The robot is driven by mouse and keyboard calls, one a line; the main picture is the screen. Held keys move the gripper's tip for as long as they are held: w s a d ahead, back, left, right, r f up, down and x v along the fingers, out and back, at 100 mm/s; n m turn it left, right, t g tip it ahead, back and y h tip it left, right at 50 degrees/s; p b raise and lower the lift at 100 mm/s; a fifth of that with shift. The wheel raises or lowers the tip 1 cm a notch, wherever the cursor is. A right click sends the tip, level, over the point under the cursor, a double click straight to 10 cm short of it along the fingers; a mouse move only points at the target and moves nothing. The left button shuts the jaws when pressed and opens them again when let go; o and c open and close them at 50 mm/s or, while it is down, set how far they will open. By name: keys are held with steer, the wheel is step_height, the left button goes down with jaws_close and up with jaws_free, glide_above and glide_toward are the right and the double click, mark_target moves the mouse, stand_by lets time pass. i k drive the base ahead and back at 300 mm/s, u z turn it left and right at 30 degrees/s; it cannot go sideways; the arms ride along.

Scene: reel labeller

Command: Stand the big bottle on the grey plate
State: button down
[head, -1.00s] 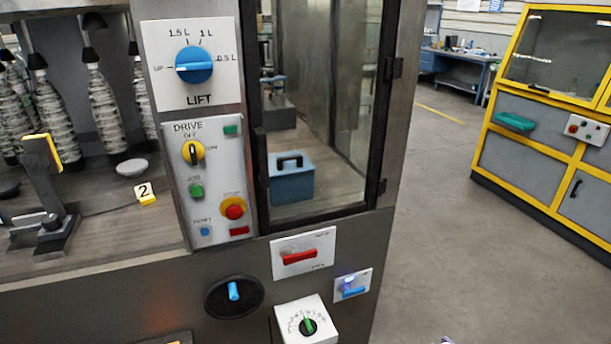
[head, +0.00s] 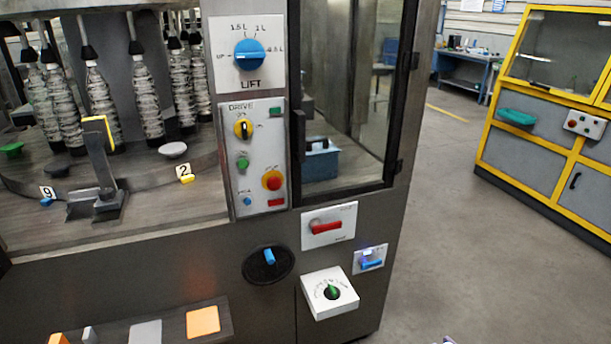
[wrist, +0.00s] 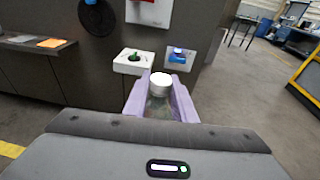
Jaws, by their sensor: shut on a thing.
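My gripper (wrist: 161,98) shows in the wrist view with its lilac fingers shut on a clear bottle (wrist: 159,106) with a white cap. The bottle's lower part is hidden behind my wrist housing, and its size is hard to judge. In the head view only a tiny lilac tip shows at the bottom edge. The grey plate (head: 145,333) lies on a low shelf at the bottom left of the head view, left of an orange plate (head: 203,322). In the wrist view the shelf is far left, away from the gripper.
The machine front carries a dark round knob (head: 268,264), a red-handled switch (head: 326,226) and a protruding white dial box (head: 331,295). The shelf (head: 174,336) juts out below. Open floor (head: 480,230) lies right, before a yellow-framed cabinet (head: 533,140).

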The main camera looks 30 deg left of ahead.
mark_target(173, 147)
steer(key=k, duration=0.7)
steer(key=z, duration=0.7)
steer(key=i, duration=0.25)
steer(key=u, duration=3.15)
